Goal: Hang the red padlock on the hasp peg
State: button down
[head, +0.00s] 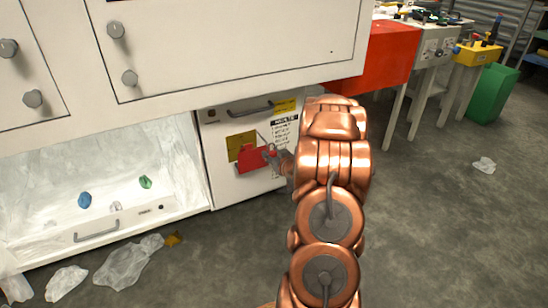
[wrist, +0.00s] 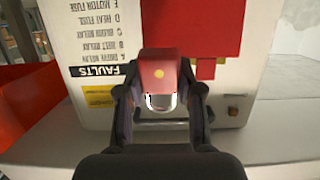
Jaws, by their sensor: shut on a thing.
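The red padlock (wrist: 160,75), with a yellow dot on its body and a pale shackle (wrist: 160,103), is between the fingertips of my gripper (wrist: 160,92) in the wrist view. My gripper is shut on it. In the head view my gripper (head: 272,154) is in front of the white cabinet door, beside a red plate (head: 253,160); the padlock is too small there to make out surely. The red plate also fills the top of the wrist view (wrist: 200,22). I cannot make out the hasp peg for sure; the plate and gripper may hide it.
The white cabinet door (head: 225,185) bears a yellow panel (head: 235,141), a dark handle (head: 250,108) and a printed fault list, upside down in the wrist view (wrist: 95,30). An overhanging white cabinet (head: 220,40) is above. Crumpled plastic (head: 125,262) lies on the floor, left. Right floor is mostly clear.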

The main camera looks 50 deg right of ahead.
jog(key=shift+r+x, duration=0.15)
jog(key=shift+x, duration=0.65)
jog(key=shift+r+x, duration=0.15)
jog(key=shift+x, duration=0.65)
jog(key=shift+w+d+f+p, duration=0.2)
jog(key=shift+w+f+p, duration=0.1)
jog(key=shift+w, duration=0.25)
jog(key=c, duration=0.7)
grip_release()
jog(key=v, duration=1.2)
jog(key=shift+w, duration=0.1)
